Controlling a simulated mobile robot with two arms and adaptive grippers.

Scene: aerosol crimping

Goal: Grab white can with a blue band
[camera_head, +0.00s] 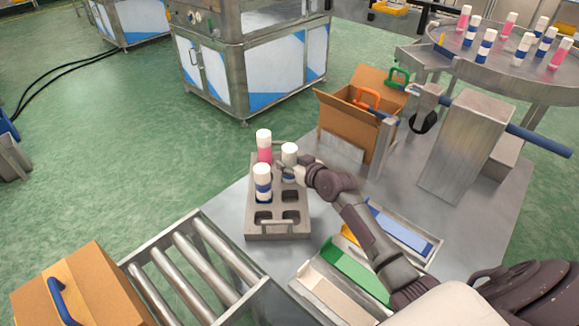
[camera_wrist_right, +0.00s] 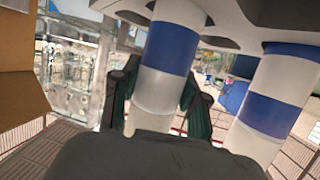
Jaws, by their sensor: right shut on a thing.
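A white can with a blue band (camera_head: 289,151) stands upright at the grey tray (camera_head: 278,233), in the right column. My right gripper (camera_head: 287,170) is shut around this can from the right side. In the right wrist view the same can (camera_wrist_right: 168,48) shows between the dark fingers of the gripper (camera_wrist_right: 163,98). A second white can with a blue band (camera_head: 262,184) stands in the left column, and it also shows in the right wrist view (camera_wrist_right: 270,113). I cannot tell if the held can is still seated in its slot. My left gripper is not in view.
A pink-and-white can (camera_head: 264,148) stands at the tray's back left. Front slots are empty. An open cardboard box (camera_head: 340,124) stands behind right, a roller conveyor (camera_head: 195,266) front left. A round table (camera_head: 515,72) with several cans is at the back right.

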